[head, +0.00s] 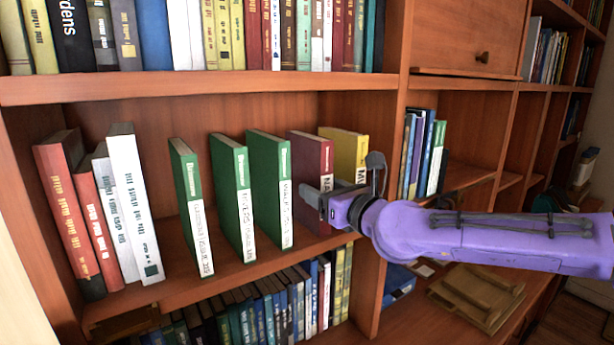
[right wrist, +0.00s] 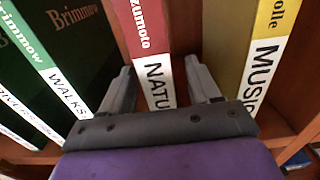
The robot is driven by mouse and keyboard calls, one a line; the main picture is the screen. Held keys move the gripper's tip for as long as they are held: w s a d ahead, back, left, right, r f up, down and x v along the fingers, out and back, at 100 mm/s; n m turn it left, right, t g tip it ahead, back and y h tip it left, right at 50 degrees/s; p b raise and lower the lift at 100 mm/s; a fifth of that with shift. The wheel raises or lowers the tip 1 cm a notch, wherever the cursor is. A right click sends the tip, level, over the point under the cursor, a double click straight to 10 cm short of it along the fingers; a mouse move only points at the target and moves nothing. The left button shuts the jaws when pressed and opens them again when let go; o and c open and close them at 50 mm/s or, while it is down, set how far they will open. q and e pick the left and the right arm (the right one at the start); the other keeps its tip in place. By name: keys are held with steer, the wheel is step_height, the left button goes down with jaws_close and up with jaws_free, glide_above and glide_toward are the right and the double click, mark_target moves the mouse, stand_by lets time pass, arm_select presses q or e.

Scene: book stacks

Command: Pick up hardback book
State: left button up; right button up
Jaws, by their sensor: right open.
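Upright hardbacks stand on the middle shelf. A maroon book (head: 311,157) has a white label starting "NATU" and also shows in the right wrist view (right wrist: 148,42). My right gripper (head: 320,190) is at its spine, open, with one finger on each side of the book in the right wrist view (right wrist: 161,80); contact cannot be told. A yellow book (head: 346,151) labelled "MUSI" is just right of it. Three green books, at left (head: 188,185), middle (head: 230,180) and right (head: 269,180), stand to its left. My left gripper is not in view.
Red and white books (head: 128,190) lean at the shelf's left end. A wooden divider (head: 390,120) stands right of the yellow book. Full rows of books fill the shelves above (head: 240,35) and below (head: 262,315). Gaps separate the green books.

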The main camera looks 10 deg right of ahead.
mark_target(311, 185)
steer(key=p+x, duration=0.1)
steer(key=x, duration=0.2)
steer(key=shift+w, duration=0.35)
steer(key=shift+w+a+f, duration=0.15)
steer(key=shift+w+a, duration=0.05)
steer(key=shift+w, duration=0.05)
steer(key=shift+s+a, duration=0.1)
steer(key=shift+s, duration=0.1)
steer(key=c, duration=0.9)
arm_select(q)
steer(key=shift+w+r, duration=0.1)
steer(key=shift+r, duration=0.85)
arm_select(e)
jaws_close()
